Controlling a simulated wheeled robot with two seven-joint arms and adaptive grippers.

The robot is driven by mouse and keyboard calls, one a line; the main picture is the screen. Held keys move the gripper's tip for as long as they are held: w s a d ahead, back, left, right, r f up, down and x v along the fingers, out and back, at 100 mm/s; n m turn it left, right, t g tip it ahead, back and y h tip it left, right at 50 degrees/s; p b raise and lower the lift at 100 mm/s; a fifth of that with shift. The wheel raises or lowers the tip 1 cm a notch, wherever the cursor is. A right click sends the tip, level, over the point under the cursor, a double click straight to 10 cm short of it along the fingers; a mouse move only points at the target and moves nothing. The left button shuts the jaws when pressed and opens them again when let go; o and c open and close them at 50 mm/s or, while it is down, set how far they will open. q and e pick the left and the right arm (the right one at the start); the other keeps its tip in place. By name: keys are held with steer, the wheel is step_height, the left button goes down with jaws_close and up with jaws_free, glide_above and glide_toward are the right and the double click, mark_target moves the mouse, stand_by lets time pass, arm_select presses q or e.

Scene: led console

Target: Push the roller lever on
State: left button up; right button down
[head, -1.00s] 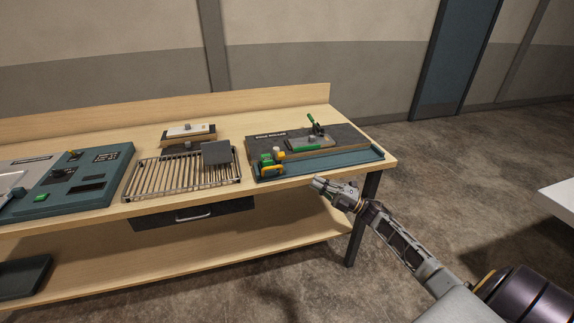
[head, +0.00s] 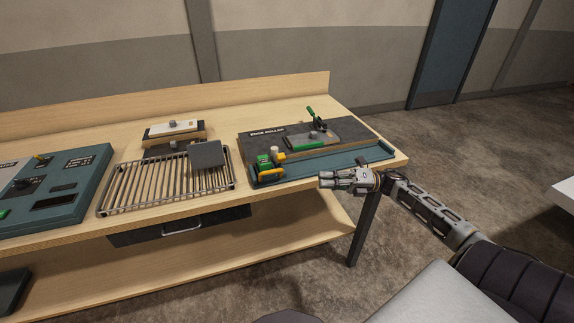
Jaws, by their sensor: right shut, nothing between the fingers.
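A dark board with a teal front tray (head: 345,162) lies at the right end of the bench. A green-handled lever (head: 313,116) stands tilted on a grey plate with a green edge (head: 305,139) on this board. A green and yellow roller unit (head: 267,165) sits at the board's left front corner; I cannot tell which part is the roller lever. My right gripper (head: 322,179) is shut and empty. It appears just in front of the tray's front edge, right of the roller unit and apart from both levers. My left gripper is not in view.
A slatted rack (head: 150,187) with a dark square block (head: 206,154) on it stands left of the board. A teal console (head: 62,195) lies farther left. A white-topped block (head: 173,130) sits behind the rack. The bench's right edge is near my right arm.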

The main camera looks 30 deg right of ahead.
mark_target(280, 161)
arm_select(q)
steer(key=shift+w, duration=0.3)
arm_select(e)
steer(key=shift+n+g, duration=0.3)
steer(key=shift+w+a, duration=0.1)
steer(key=shift+a, duration=0.05)
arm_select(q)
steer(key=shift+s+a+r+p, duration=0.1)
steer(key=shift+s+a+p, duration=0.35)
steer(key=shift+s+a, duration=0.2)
arm_select(e)
steer(key=w+a+r, duration=0.2)
steer(key=w+a, duration=0.5)
steer(key=shift+w+a+r, duration=0.2)
steer(key=shift+w+a, duration=0.2)
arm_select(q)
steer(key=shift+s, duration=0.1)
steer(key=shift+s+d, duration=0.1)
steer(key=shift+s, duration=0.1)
